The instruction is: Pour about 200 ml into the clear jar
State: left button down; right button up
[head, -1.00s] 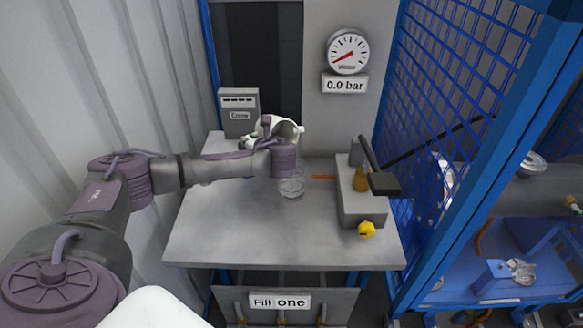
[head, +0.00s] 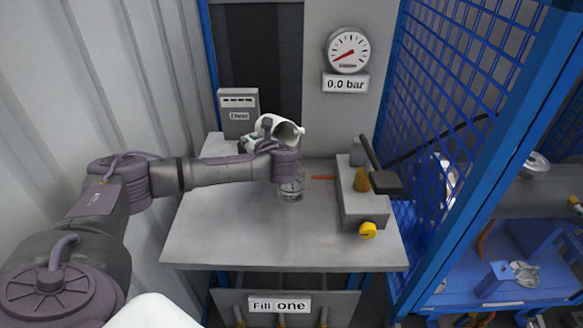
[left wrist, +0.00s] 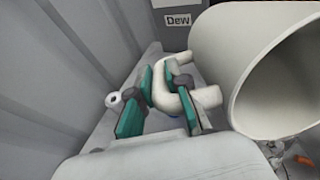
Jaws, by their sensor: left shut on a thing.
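A white jug (head: 270,126) is tilted on its side above the table, with its open mouth toward the right. My left gripper (left wrist: 160,97) is shut on the jug's handle (left wrist: 168,88), which passes between its teal finger pads. The jug's wide mouth (left wrist: 285,85) fills the right of the left wrist view. The clear jar (head: 291,190) stands upright on the table, below the jug and partly behind my left wrist. I cannot make out a stream or the liquid level in the jar. My right gripper is not in view.
The grey table (head: 230,238) is clear in front. A grey block with a black lever (head: 386,183) and a yellow knob (head: 368,230) stands at its right. A grey box (head: 238,108) is at the back left. A blue mesh fence (head: 455,85) bounds the right side.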

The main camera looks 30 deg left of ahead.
pick_arm(q)
jog(key=shift+s+d+f+y, duration=0.15)
jog(key=shift+d+f+y, duration=0.05)
jog(key=shift+d+y, duration=0.25)
dwell(0.9)
jog(key=shift+a+r, duration=0.1)
jog(key=shift+a, duration=0.05)
jog(key=shift+w+a+r+h, duration=0.2)
jog(key=shift+a+r+h, duration=0.1)
jog(key=shift+a+h, duration=0.1)
jog(key=r+g+h+p, duration=0.1)
jog(key=p, duration=0.5)
jog(key=shift+a+r+h, duration=0.1)
jog(key=shift+r+h, duration=0.15)
jog(key=shift+f+g+h+p, duration=0.3)
jog(key=shift+f+h+p, duration=0.2)
jog(key=shift+f+p, duration=0.4)
jog(key=shift+w, duration=0.1)
jog(key=h+p, duration=0.1)
jog(key=p, duration=0.2)
jog(key=shift+a+r, duration=0.1)
jog(key=shift+g+h+p, duration=0.3)
jog(key=shift+p, duration=0.05)
